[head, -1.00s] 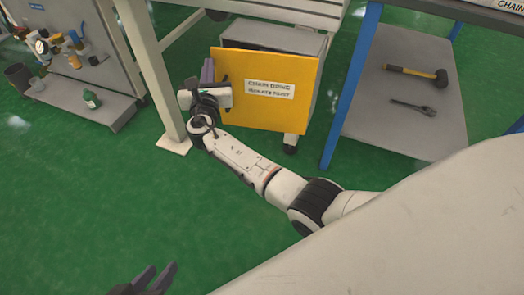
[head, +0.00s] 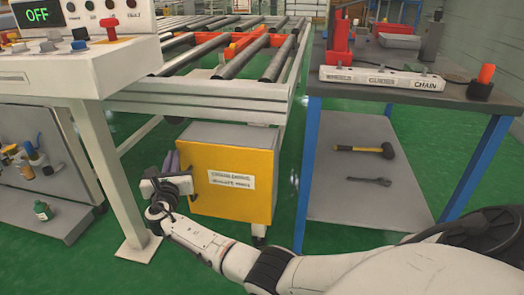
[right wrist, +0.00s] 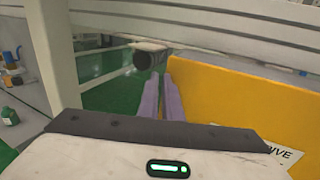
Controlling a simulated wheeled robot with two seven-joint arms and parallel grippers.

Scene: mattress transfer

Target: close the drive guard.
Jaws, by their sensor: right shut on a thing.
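The drive guard (head: 228,195) is a yellow panel with a white label, at the front of a grey housing (head: 222,135) under the roller conveyor. It looks about in line with the housing front; I cannot tell if a narrow gap remains. My right gripper (head: 171,161), with purple fingers, is at the guard's left edge. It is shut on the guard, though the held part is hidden. In the right wrist view the fingers (right wrist: 161,100) are close together, with the yellow guard (right wrist: 235,100) just to their right. My left gripper is out of view.
A pale conveyor leg (head: 112,185) stands just left of my right gripper. A blue-legged bench (head: 303,180) on the right holds a hammer (head: 365,150) and a wrench (head: 370,181) on its lower shelf. A control panel (head: 80,50) is at upper left.

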